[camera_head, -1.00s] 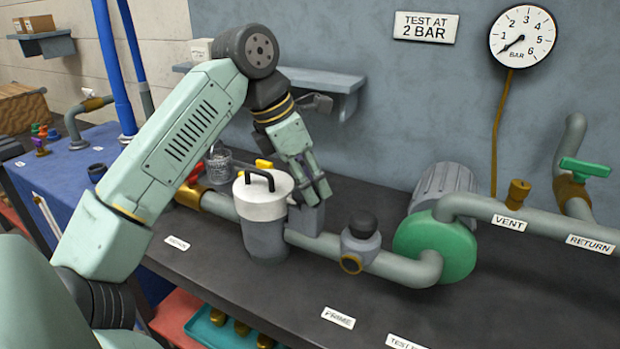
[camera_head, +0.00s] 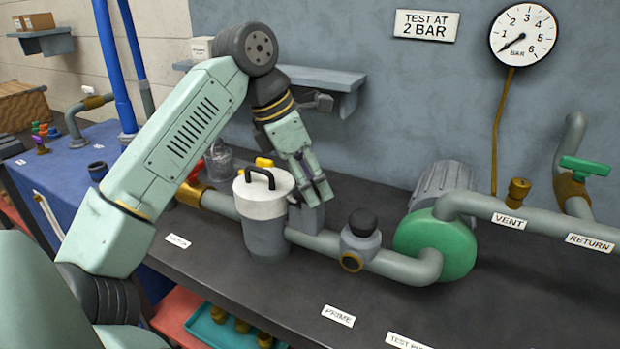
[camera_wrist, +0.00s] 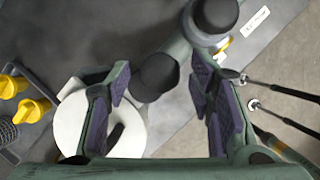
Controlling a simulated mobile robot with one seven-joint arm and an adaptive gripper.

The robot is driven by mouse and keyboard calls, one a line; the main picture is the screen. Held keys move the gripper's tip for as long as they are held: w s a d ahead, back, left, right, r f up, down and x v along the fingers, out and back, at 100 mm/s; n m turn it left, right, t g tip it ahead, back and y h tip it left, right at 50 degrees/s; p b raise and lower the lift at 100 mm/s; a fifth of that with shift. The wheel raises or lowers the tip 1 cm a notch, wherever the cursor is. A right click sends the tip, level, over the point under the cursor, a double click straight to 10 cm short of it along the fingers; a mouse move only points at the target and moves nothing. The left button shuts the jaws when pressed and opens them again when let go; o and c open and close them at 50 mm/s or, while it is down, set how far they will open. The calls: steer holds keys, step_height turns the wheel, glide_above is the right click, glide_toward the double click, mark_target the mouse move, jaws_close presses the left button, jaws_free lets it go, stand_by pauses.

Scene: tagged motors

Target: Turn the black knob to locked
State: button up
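A black knob (camera_head: 363,222) with a rounded top stands on a grey fitting with a gold ring, right of my gripper in the head view. It appears to be the dark knob (camera_wrist: 216,12) at the top of the wrist view. Another black knob (camera_wrist: 155,76) lies between my fingers in the wrist view. In the head view my gripper hides it, above a grey block (camera_head: 305,217) beside the white-lidded pot (camera_head: 263,205). My gripper (camera_head: 316,187) points down there. In the wrist view its fingers (camera_wrist: 160,86) are apart, with visible gaps; contact is not clear. No locked marking is readable.
The grey pipe (camera_head: 398,263) runs to a green pump (camera_head: 437,248) at the right. The pot's lid has a raised black handle (camera_head: 257,176) close to my gripper. Yellow handles (camera_wrist: 30,98) show left in the wrist view.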

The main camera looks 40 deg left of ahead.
steer(key=v, duration=1.2)
stand_by(0.6)
